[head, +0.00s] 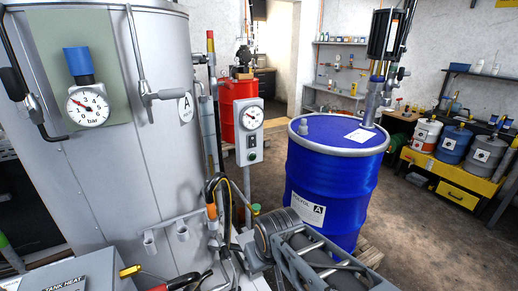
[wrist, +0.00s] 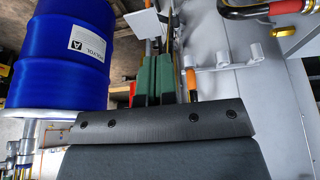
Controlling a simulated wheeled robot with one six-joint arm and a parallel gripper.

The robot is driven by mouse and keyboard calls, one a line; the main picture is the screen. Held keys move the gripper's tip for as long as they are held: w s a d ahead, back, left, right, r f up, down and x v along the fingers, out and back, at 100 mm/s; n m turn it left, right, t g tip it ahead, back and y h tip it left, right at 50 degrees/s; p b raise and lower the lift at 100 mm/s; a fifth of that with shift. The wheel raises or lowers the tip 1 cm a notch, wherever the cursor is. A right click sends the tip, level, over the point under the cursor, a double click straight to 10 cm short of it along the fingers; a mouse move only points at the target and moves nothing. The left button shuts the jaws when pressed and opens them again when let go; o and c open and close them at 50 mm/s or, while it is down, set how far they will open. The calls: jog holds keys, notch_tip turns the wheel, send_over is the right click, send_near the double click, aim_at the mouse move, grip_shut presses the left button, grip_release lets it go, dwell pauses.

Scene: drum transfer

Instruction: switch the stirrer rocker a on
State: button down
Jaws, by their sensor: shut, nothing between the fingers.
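A grey control box (head: 249,131) stands on a post between the tank and the blue drum in the head view. It has a round dial at the top and small switch-like controls (head: 252,143) below it. They are too small to tell which is stirrer rocker a or how it is set. My gripper (wrist: 155,57) shows in the wrist view as two dark green fingers, shut together and empty. The fingers touch no switch that I can see. In the head view I cannot make out the fingertips.
A large grey tank (head: 140,190) with a pressure gauge (head: 88,106) fills the left. A blue drum (head: 330,190) with a pump stands on a pallet at right. Floor is open behind the drum.

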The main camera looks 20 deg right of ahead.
aim_at(254, 147)
jog(key=w+d+r+n+t, duration=0.3)
jog(key=w+d+n+t, duration=0.1)
jog(key=w, duration=0.4)
jog(key=w+d+r+n+t+y, duration=0.1)
jog(key=w+d+r+n+t, duration=0.3)
jog(key=w+d+n, duration=0.2)
jog(key=w+d+r+n+t+y, duration=0.1)
jog(key=w+d+r+n+t, duration=0.3)
jog(key=w+n, duration=0.5)
jog(key=shift+w+d, duration=0.55)
jog(key=shift+w, duration=0.45)
jog(key=w+p, duration=0.1)
jog(key=w, duration=0.3)
jog(key=w+a+f+p, duration=0.1)
jog(key=w, duration=0.4)
jog(key=w+p, duration=0.1)
jog(key=w, duration=0.3)
jog(key=shift+w+a+f, duration=0.25)
jog(key=shift+w+f, duration=0.15)
jog(key=shift+f, duration=0.1)
